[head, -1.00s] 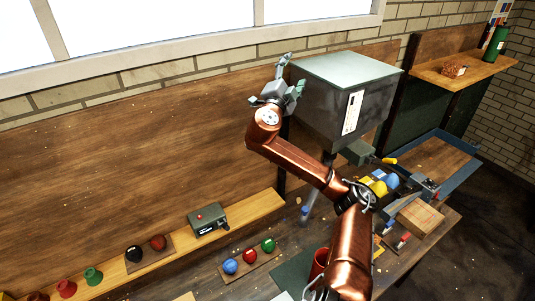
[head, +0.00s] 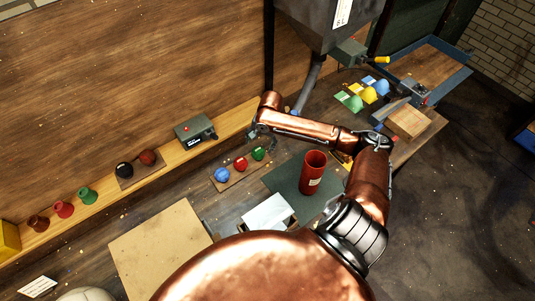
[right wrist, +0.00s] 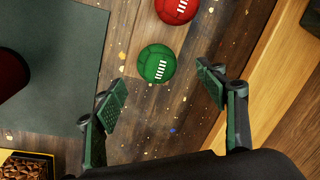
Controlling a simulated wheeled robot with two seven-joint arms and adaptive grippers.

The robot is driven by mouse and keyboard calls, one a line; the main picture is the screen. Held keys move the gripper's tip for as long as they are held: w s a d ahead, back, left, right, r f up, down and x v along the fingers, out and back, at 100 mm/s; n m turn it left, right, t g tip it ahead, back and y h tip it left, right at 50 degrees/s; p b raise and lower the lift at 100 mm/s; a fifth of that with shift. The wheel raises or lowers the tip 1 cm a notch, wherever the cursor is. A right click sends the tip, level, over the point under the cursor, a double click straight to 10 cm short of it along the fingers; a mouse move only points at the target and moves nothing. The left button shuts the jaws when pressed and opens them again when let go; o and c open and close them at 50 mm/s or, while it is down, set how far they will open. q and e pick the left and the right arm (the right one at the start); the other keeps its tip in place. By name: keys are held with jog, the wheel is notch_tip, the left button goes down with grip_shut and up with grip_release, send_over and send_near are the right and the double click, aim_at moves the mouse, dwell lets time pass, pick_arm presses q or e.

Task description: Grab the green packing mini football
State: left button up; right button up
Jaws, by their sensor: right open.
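The green mini football (head: 258,153) sits at the right end of a row with a red ball (head: 240,163) and a blue ball (head: 221,175) on a small wooden board. In the right wrist view the green ball (right wrist: 156,63), with white lacing, lies ahead of and between my open fingers, touching neither. The red ball (right wrist: 177,8) is just beyond it, cut by the top edge. My right gripper (right wrist: 163,98) is empty; in the head view it is small and partly hidden by my arm, close to the green ball. My left gripper is not in view.
A red cylinder (head: 313,172) stands on a dark green mat (head: 285,182) right of the balls. A wooden ledge (head: 170,158) with a grey device (head: 195,130) runs behind them. Green, yellow and blue domed pieces (head: 369,95) lie farther right.

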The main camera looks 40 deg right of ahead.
aim_at(259, 150)
jog(key=f, duration=0.5)
jog(key=w+f, duration=0.1)
jog(key=f, duration=0.2)
jog(key=shift+a, duration=0.15)
jog(key=shift+c, duration=0.5)
jog(key=c, duration=1.2)
